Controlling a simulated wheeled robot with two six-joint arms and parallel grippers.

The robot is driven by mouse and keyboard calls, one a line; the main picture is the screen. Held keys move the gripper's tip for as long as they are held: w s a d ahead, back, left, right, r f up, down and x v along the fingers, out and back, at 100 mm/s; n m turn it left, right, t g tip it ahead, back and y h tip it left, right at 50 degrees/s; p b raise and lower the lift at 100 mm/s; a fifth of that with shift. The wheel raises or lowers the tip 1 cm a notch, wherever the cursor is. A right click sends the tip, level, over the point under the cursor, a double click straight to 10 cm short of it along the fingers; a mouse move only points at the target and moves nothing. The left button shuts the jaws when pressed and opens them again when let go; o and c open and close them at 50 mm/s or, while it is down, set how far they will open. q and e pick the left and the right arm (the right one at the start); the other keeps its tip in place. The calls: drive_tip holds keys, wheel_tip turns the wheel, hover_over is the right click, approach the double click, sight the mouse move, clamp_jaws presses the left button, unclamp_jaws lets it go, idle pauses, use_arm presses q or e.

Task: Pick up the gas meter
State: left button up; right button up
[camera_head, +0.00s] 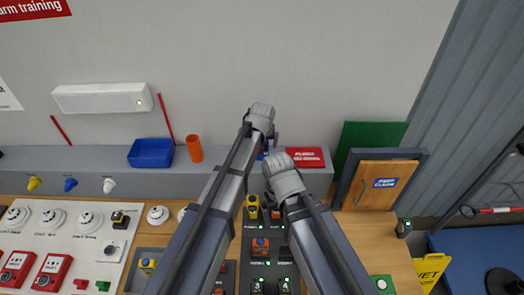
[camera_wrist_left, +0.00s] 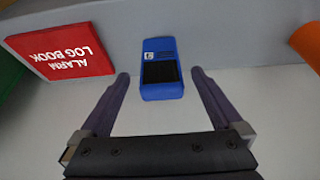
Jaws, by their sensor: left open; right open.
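A blue handheld device with a dark screen, which looks like the gas meter (camera_wrist_left: 162,57), shows in the left wrist view on a grey surface. In the head view only a small blue part of it (camera_head: 265,152) shows between my arms, on the grey ledge. My left gripper (camera_wrist_left: 160,74) is open, its fingertips on either side of the meter's image with gaps to both. No contact shows. In the head view the left gripper (camera_head: 268,135) is mostly hidden by its own wrist. My right gripper (camera_head: 270,190) is open and empty, nearer the bench.
A red alarm log book (camera_head: 306,157) lies right of the meter on the ledge. An orange cup (camera_head: 195,148) and blue bin (camera_head: 151,153) stand to the left. Below, the wooden bench (camera_head: 345,235) carries a dark panel (camera_head: 258,245) and a white board with detectors (camera_head: 60,240).

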use_arm(q)
drive_tip(key=shift+b+x, duration=2.8)
drive_tip(key=shift+x, duration=0.65)
drive_tip(key=shift+w+r, duration=0.1)
drive_tip(key=shift+r, duration=0.05)
clamp_jaws()
drive_tip(key=shift+r, duration=0.1)
wheel_tip(320, 180, up, 10)
drive_tip(key=p, duration=1)
